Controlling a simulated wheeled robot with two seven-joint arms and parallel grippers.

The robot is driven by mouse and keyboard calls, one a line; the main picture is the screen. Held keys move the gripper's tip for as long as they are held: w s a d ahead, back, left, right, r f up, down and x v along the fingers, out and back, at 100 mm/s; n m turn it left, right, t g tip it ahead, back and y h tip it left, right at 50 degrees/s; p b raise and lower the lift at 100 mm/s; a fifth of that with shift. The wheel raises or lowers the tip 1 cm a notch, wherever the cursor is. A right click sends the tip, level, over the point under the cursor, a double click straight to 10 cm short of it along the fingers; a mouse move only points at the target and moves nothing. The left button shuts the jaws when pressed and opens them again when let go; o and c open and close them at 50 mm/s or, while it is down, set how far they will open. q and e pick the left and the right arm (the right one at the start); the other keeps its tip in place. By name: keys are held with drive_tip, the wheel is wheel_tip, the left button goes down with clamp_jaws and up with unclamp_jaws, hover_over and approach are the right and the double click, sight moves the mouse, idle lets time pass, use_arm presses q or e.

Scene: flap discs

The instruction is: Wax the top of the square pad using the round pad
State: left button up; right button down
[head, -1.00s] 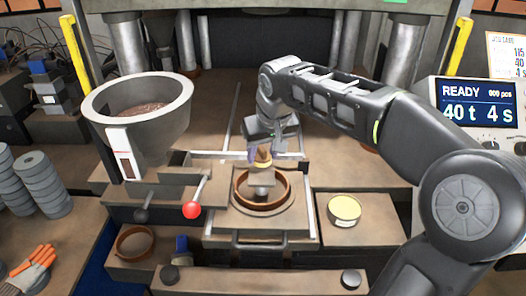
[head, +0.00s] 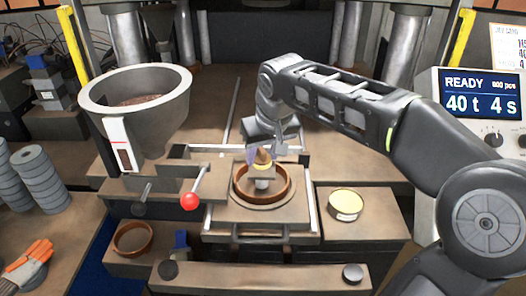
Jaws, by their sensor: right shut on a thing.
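My right gripper (head: 264,151) reaches in from the right and is shut on a brown knob-topped piece (head: 263,157), likely the round pad, with a pale underside. It is over the middle of a brown ring (head: 282,192) on the square metal plate (head: 302,213). A small grey block (head: 262,184), perhaps the square pad, shows inside the ring under the held piece. I cannot tell whether the two touch. A round tin with a pale yellow top (head: 345,203) stands to the right. My left gripper is not in view.
A hopper (head: 135,85) of dark grains and a red-knobbed lever (head: 190,201) stand left of the plate. Another brown ring (head: 133,238) lies front left. Grey discs (head: 42,175) are stacked at far left, near an orange glove (head: 32,258). A display (head: 481,100) stands right.

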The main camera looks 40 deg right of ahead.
sight(260, 176)
drive_tip(key=shift+s+a, duration=0.4)
drive_tip(key=shift+s, duration=0.15)
drive_tip(key=shift+s+a+f+b, duration=0.1)
drive_tip(key=shift+s+a+b, duration=0.3)
drive_tip(key=shift+s+b, duration=0.15)
drive_tip(key=shift+s+a+b, duration=0.35)
drive_tip(key=shift+s+a, duration=0.3)
drive_tip(key=shift+s, duration=0.2)
drive_tip(key=shift+f, duration=0.1)
drive_tip(key=shift+w+d+p, duration=0.35)
drive_tip(key=shift+w+d, duration=0.75)
drive_tip(key=shift+w, duration=0.3)
